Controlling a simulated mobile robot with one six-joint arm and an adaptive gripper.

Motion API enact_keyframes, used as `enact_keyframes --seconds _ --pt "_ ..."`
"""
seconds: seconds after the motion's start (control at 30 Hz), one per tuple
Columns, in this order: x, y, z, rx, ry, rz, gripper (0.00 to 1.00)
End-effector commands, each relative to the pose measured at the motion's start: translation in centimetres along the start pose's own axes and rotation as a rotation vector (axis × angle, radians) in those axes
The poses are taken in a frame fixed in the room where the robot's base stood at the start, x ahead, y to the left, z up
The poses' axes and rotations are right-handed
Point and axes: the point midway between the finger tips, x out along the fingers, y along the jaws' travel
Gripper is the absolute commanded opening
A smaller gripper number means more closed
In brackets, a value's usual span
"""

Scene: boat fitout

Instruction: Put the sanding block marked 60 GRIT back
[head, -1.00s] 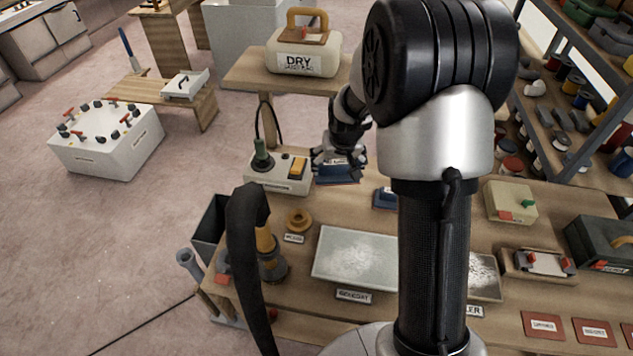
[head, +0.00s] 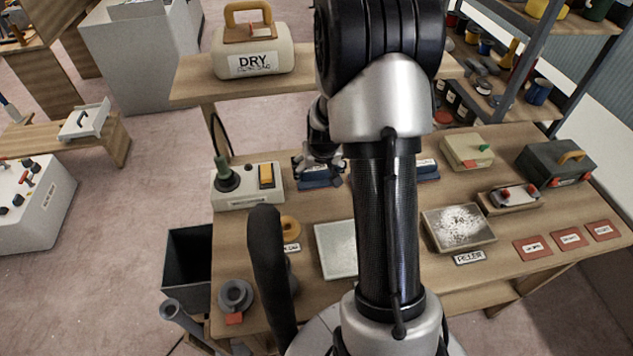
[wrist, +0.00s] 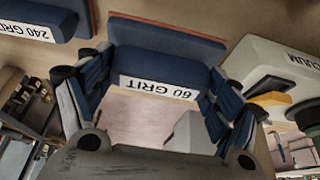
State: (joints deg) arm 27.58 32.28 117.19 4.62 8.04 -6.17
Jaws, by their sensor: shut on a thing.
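The sanding block marked 60 GRIT (wrist: 160,62) is blue with a white label and a reddish-brown sheet along one side. In the wrist view it lies between the fingers of my gripper (wrist: 158,90), which is shut on it. In the head view my gripper (head: 318,163) and the blue block (head: 317,180) are just right of the vacuum switch box. I cannot tell whether the block touches the bench. A second blue block, marked 240 GRIT (wrist: 38,18), shows at the upper left of the wrist view. My arm hides part of the bench between.
The vacuum box (head: 248,187) with a green-topped plug is close left of my gripper. A raised shelf (head: 195,85) holds a DRY container (head: 253,62) behind. A dark bin (head: 188,262) is front left.

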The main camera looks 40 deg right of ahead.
Motion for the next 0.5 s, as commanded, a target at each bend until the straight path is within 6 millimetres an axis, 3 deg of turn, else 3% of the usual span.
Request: enact_keyframes --seconds 0.3,0.5 --pt "3.5 0.0 1.4 0.0 0.001 0.0 0.61" --pt "3.5 0.0 1.4 -0.001 0.003 0.0 0.61"
